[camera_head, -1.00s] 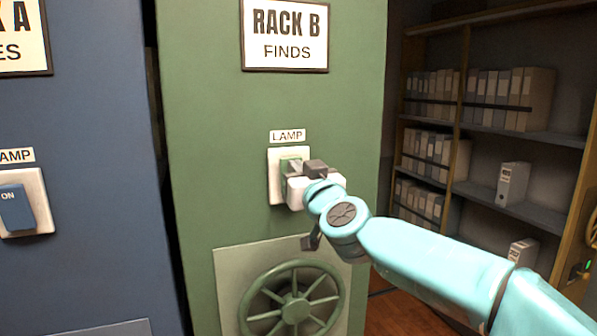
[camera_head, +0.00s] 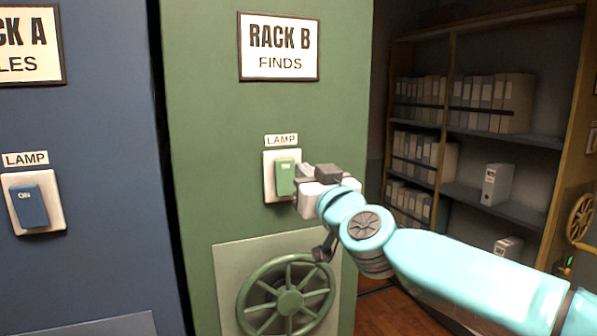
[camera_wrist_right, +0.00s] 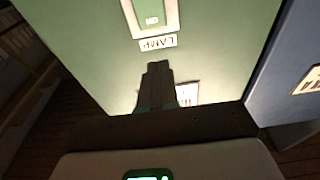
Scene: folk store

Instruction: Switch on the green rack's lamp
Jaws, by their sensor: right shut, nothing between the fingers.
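The green rack (camera_head: 215,120) bears a sign reading RACK B FINDS (camera_head: 279,47). Below its LAMP label (camera_head: 281,140) is a pale switch plate with a green rocker (camera_head: 284,180). Small lettering shows near the rocker's top; I cannot tell which way it is tipped. My right gripper (camera_head: 299,176) is shut and empty, just right of the rocker and in front of the plate's right edge. It seems to be clear of the rocker. In the right wrist view the switch (camera_wrist_right: 152,20) appears upside down at the top. My left gripper is not in view.
A green handwheel (camera_head: 290,299) sits below the switch. The blue rack (camera_head: 100,130) on the left has its own LAMP switch with a blue rocker (camera_head: 31,207) marked ON. Shelves with grey binders (camera_head: 490,100) stand behind on the right.

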